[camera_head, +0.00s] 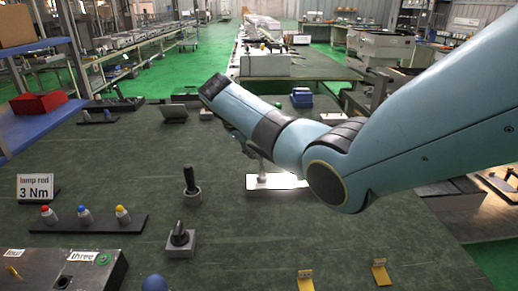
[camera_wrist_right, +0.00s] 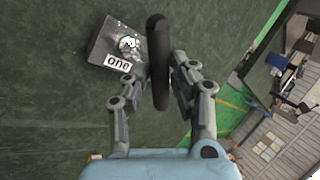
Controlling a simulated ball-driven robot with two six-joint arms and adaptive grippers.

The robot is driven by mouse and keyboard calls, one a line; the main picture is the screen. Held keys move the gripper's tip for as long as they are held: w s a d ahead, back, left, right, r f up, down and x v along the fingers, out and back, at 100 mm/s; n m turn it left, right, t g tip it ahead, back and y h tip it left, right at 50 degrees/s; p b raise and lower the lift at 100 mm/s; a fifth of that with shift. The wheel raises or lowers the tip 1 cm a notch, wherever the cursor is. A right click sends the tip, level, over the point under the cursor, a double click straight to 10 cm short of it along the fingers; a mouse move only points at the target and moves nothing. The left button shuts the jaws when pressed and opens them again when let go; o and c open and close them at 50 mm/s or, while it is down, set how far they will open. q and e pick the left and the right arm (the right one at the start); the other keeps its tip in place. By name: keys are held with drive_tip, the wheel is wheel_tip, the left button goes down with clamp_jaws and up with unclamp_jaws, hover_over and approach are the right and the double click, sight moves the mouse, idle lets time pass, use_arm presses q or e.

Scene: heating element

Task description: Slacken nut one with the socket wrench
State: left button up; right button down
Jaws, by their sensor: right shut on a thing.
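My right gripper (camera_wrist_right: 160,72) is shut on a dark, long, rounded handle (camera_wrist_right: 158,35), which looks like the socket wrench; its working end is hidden. In the right wrist view, a dark block (camera_wrist_right: 100,45) labelled "one" lies left of the handle, with a round, shiny nut (camera_wrist_right: 129,44) on it. The handle appears beside the nut; I cannot tell the height between them. In the head view, my right gripper (camera_head: 246,143) is partly hidden under my arm, above the green table (camera_head: 130,165). My left gripper is not in view.
A block (camera_head: 85,270) labelled "three" and "four" stands at the front left. Behind it is a rack (camera_head: 88,222) with coloured sockets and a "lamp rod 3 Nm" sign (camera_head: 36,187). Two dark upright tools (camera_head: 189,185) (camera_head: 179,238) stand mid-table. A white plate (camera_head: 285,182) lies under my arm.

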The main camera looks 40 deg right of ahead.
drive_tip(key=shift+s+r+n+t+p, duration=0.15)
drive_tip(key=shift+n+t+p, duration=0.55)
drive_tip(key=shift+n+p, duration=0.75)
drive_tip(key=shift+n+t+p, duration=0.4)
drive_tip(key=shift+n+p, duration=0.15)
drive_tip(key=shift+p, duration=0.15)
drive_tip(key=n+p, duration=0.1)
drive_tip(key=n+t+y+p, duration=0.1)
drive_tip(key=n+p, duration=0.1)
drive_tip(key=shift+s+d+t, duration=0.15)
drive_tip(key=shift+s+t, duration=0.1)
drive_tip(key=shift+t, duration=0.05)
drive_tip(key=shift+n+y, duration=0.3)
drive_tip(key=shift+n, duration=0.2)
